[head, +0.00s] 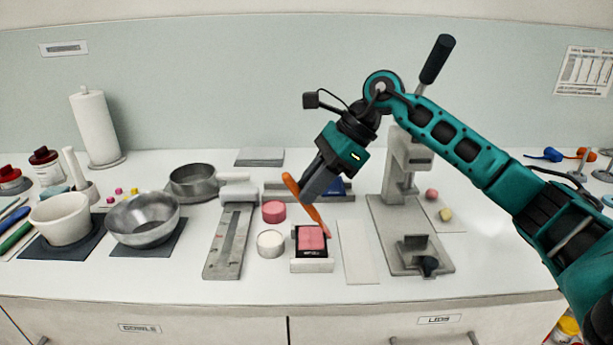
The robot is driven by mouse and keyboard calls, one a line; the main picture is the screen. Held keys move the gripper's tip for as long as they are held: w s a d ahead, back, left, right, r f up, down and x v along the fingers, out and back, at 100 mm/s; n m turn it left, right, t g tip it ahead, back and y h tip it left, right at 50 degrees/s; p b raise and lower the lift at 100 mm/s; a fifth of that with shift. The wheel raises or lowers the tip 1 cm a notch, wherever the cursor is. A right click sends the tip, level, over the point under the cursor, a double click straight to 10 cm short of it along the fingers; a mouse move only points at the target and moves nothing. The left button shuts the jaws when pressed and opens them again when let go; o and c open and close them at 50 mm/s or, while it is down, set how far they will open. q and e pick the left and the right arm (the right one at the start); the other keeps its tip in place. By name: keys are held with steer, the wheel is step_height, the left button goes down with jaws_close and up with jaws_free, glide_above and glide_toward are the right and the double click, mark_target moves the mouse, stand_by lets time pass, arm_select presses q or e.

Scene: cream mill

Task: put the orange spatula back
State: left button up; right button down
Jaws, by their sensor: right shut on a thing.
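The orange spatula (291,184) is tilted in my right gripper (309,194), which is shut on it. Its upper end sticks out up and left of the fingers. Its lower end reaches down to the right, over or at the pink block (311,240) in a small black-and-white holder; I cannot tell whether it touches. A low grey rack (275,186) with a dark blue item (333,186) lies behind the gripper, partly hidden by it. My left gripper is not in view.
A grey press stand (377,235) stands right of the holder, with a pale strip (357,252) between. A pink round tub (274,211), a white jar (270,243) and a grey scale-like slab (223,258) are left. Metal bowl (145,238) and white mortar (60,219) stand further left.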

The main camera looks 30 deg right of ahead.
steer(key=s+f+n+g+h, duration=0.1)
steer(key=s+d+f+n+g+h, duration=0.1)
steer(key=n+h, duration=0.1)
steer(key=f+n+h+p, duration=0.1)
steer(key=n+h, duration=0.1)
steer(key=shift+s+d+f+g, duration=0.3)
steer(key=shift+s+f+g, duration=0.1)
steer(key=shift+s+d+f+n+t+h+b, duration=0.4)
steer(key=shift+s+d+f+n+t+h, duration=0.15)
steer(key=shift+f+n+h, duration=0.5)
steer(key=shift+s+d+f+n+t+h+b, duration=0.4)
steer(key=shift+s+d+f+n+h, duration=0.3)
steer(key=shift+f+n, duration=0.5)
steer(key=shift+s+d+f+n+t+h+b, duration=0.35)
steer(key=shift+s+d+f+n+t+h, duration=0.2)
steer(key=shift+f+n+h, duration=0.55)
steer(key=shift+f+b, duration=0.25)
steer(key=shift+b, duration=0.1)
steer(key=c, duration=1)
jaws_free()
steer(key=shift+o, duration=0.2)
steer(key=shift+r, duration=0.15)
